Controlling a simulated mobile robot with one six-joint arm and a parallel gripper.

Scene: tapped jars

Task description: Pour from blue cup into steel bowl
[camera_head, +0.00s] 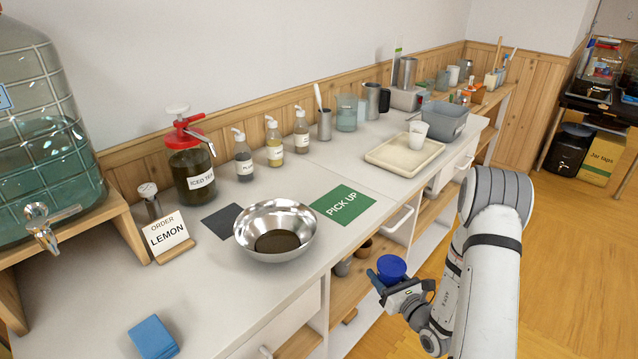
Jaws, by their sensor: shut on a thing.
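The steel bowl (298,218) stands on the white counter, left of the green PICK UP mat, with dark brown contents in its bottom. The blue cup (391,267) is held in my gripper (392,281), beyond the counter's front edge, to the right of and in front of the bowl. My gripper is shut on the cup, and the two are well apart from the bowl. The cup looks roughly upright; I cannot tell what is inside it.
The PICK UP mat (342,204), a dark mat (222,221), the LEMON order sign (167,237) and a blue cloth (153,338) lie on the counter. Behind are the iced tea jar (190,165) and pump bottles. A tray (404,153) with a white cup is farther right.

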